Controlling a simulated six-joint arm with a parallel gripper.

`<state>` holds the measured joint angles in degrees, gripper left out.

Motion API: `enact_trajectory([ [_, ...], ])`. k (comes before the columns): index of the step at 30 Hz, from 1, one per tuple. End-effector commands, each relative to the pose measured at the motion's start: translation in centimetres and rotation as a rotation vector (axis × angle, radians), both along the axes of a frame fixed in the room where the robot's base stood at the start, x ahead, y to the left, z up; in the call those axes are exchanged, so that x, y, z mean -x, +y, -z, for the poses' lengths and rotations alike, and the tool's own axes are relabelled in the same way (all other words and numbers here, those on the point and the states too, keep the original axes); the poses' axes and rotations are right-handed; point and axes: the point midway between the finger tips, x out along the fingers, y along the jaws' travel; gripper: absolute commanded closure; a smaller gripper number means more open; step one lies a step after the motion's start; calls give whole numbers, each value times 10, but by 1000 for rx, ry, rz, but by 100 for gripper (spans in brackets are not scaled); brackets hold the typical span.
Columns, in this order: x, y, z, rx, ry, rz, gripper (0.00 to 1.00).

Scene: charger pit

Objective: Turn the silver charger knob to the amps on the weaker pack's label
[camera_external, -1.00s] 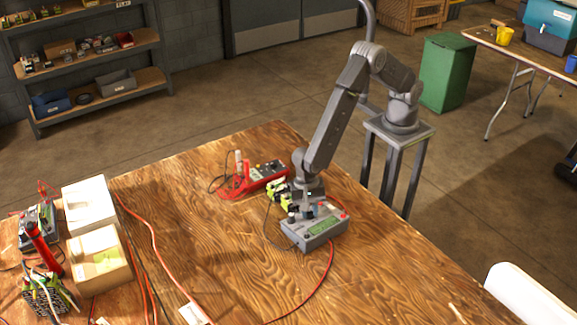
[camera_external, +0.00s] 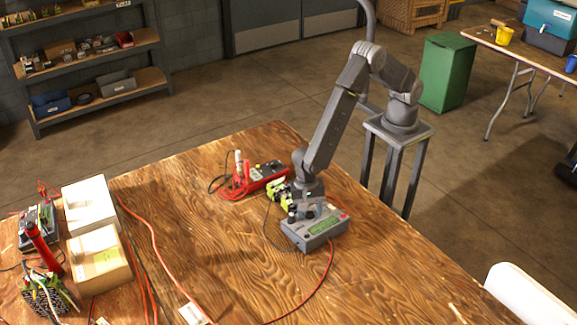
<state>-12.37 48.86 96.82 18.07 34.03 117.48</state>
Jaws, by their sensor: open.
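The grey charger (camera_external: 318,232) sits on the wooden table, with a green display on its front face and a red button or terminal on its right. My gripper (camera_external: 308,207) points down at the charger's top and is open. The silver knob is hidden or too small to make out beneath it. Yellow-green items, perhaps clips or packs (camera_external: 279,196), lie just behind and left of the charger. Which are the packs, and any amps on a label, cannot be read at this size.
A red multimeter (camera_external: 265,174) with leads lies behind the charger. White boxes (camera_external: 98,258), a red cylinder (camera_external: 42,248) and cabled gear (camera_external: 45,294) crowd the table's left end. Red and black cables cross the table (camera_external: 230,265). The right front of the table is clear.

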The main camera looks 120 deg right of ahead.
Motion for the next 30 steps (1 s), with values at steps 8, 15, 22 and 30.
enact_trajectory([
  [8, -1, -3, -20, -1, -4, 0, 52],
  [15, -2, -13, -72, -1, -5, 1, 52],
  [22, -2, -21, -115, 0, -3, 2, 52],
  [30, -2, -24, -136, 0, -1, 0, 52],
])
